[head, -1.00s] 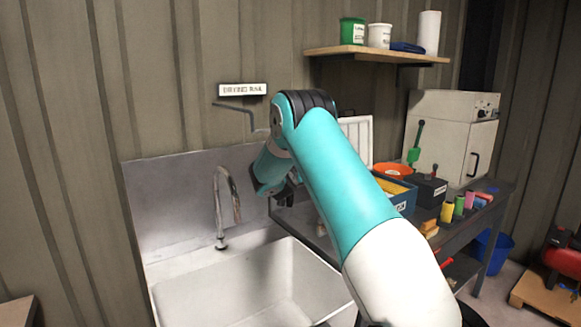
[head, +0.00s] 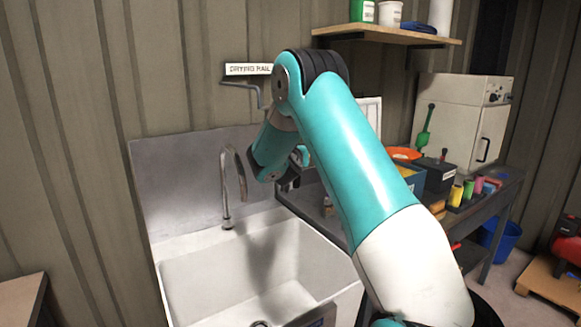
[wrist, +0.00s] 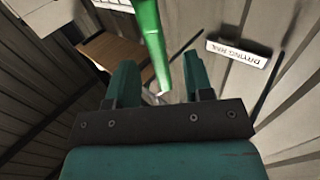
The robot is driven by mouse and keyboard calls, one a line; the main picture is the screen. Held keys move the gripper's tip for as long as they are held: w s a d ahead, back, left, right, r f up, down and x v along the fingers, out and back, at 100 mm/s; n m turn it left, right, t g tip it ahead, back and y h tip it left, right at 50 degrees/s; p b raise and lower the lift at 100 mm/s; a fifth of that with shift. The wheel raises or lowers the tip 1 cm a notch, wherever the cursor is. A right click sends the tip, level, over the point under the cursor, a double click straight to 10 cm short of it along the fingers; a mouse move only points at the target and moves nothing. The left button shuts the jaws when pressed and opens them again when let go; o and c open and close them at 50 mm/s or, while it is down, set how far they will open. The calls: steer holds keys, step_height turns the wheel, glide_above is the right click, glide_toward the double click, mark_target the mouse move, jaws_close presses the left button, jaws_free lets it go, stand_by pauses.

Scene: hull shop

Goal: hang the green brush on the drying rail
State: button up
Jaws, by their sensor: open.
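A bright green, long, tapering piece, like a brush handle (wrist: 150,40), shows in the wrist view, its narrow end between or just beyond my fingertips. I cannot tell whether it touches the rail. My gripper (wrist: 152,85) is open, with one finger on each side of that end. In the head view my gripper (head: 287,182) is by the wall above the sink, partly hidden by my arm. The drying rail (head: 243,86) is a grey bracket under its sign (head: 248,69), partly behind my arm. A green handled tool (head: 424,125) also stands by the black box.
A sink (head: 250,270) with a curved tap (head: 226,185) lies below. A workbench (head: 480,195) at right holds a blue bin, an orange bowl, coloured tubes and a white oven (head: 460,120). A wooden shelf (head: 390,36) with containers is above. The wall left of the sign is bare.

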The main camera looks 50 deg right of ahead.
steer(key=b+v, duration=0.5)
steer(key=v, duration=0.7)
steer(key=shift+s+a, duration=0.1)
steer(key=s+a+f+n+g+y, duration=0.1)
steer(key=s+a+f+n+y, duration=0.2)
steer(key=a, duration=0.5)
steer(key=s+a+f+n+g+y, duration=0.2)
steer(key=a+f+y, duration=0.1)
steer(key=a+y, duration=0.4)
steer(key=s+a+f+n+g+y, duration=0.1)
steer(key=s+a+f+n+y, duration=0.15)
steer(key=a, duration=0.65)
steer(key=s+a+n+g+y, duration=0.3)
steer(key=s+a+n, duration=0.2)
steer(key=s, duration=0.5)
steer(key=s+a+n+g+y, duration=0.3)
steer(key=s+a+n, duration=0.2)
steer(key=s+a, duration=0.4)
steer(key=shift+s+r+n, duration=0.25)
steer(key=shift+s+n, duration=0.1)
steer(key=shift+a+y, duration=0.1)
steer(key=shift+y, duration=0.15)
